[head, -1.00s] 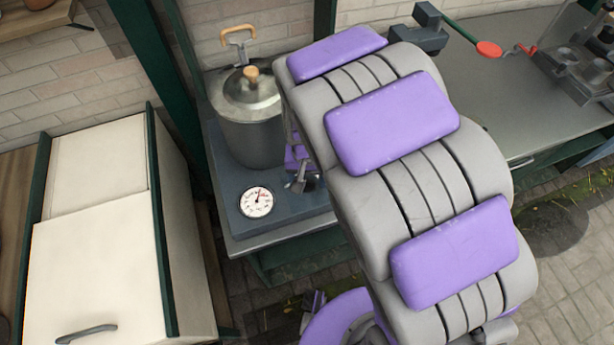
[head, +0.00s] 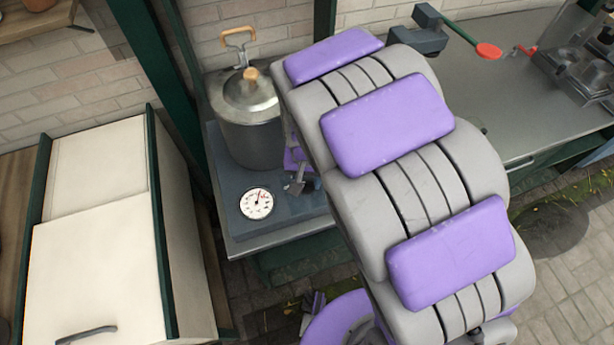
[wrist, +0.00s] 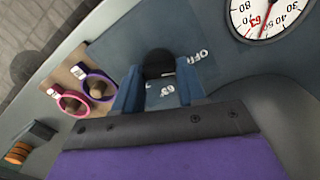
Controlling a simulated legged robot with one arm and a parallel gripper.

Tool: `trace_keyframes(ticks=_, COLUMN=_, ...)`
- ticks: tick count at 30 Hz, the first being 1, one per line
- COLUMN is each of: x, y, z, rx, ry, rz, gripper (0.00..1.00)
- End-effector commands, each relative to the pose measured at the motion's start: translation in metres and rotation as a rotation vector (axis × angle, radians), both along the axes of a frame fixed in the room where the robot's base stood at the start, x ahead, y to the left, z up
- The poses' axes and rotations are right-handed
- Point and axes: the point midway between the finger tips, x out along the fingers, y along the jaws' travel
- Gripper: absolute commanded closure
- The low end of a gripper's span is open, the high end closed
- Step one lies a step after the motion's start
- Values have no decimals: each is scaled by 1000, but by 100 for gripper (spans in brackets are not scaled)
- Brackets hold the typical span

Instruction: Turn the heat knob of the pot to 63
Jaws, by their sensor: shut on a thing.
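The grey metal pot (head: 250,140) with its lid stands on a dark blue-grey heater base (head: 225,180). A round white dial (head: 256,204) with a red mark and needle sits on the base's front part. In the wrist view the dial (wrist: 270,14) is cut off at the top; its red mark reads like 63, and its needle lies near that mark. My gripper (wrist: 158,82) is shut on the dark heat knob (wrist: 158,64), beside the white OFF lettering. In the head view my gripper (head: 298,184) is partly hidden by my arm, and the knob cannot be made out.
Two ringed items with tags, one purple (wrist: 98,84) and one pink (wrist: 71,103), lie left of the knob in the wrist view. A cream cabinet (head: 95,260) stands left of the pot.

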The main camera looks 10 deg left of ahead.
Motion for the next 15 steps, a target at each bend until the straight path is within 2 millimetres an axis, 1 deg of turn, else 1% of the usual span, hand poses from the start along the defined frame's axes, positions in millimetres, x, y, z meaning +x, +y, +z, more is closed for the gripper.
trace_keyframes(ticks=8, x=-1, y=0, z=3, rx=-2, ry=4, rz=-105, gripper=90)
trace_keyframes(ticks=15, x=0, y=1, z=4, rx=-1, ry=1, rz=-294, gripper=90)
